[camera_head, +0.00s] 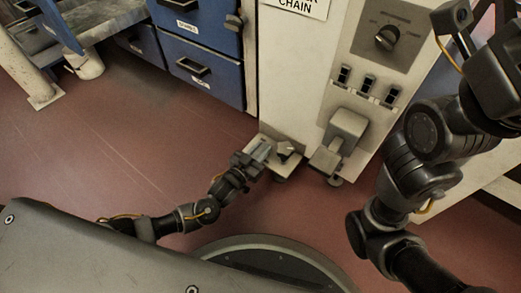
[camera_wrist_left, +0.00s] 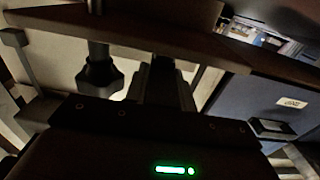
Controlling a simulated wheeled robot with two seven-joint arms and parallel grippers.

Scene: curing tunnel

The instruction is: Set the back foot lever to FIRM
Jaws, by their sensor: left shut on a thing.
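My left gripper (camera_head: 262,154) is low at the foot of the pale machine, shut on a small part there. That part seems to be the back foot lever, but the fingers hide most of it and its setting cannot be read. A dark pointed foot piece (camera_head: 287,157) shows just right of the fingers, under the machine's corner. In the left wrist view the dark fingers (camera_wrist_left: 165,85) reach up under a brown plate (camera_wrist_left: 120,33). A dark levelling foot (camera_wrist_left: 98,72) stands left of them. My right arm crosses the right side; its fingertips are out of view.
The pale machine (camera_head: 285,75) carries a rotary knob (camera_head: 386,38), several switches (camera_head: 367,84) and a grey box-like pedal (camera_head: 345,130) near the floor. Blue drawers (camera_head: 203,65) stand left of it; one also shows in the left wrist view (camera_wrist_left: 265,105). The red floor (camera_head: 110,140) on the left is clear.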

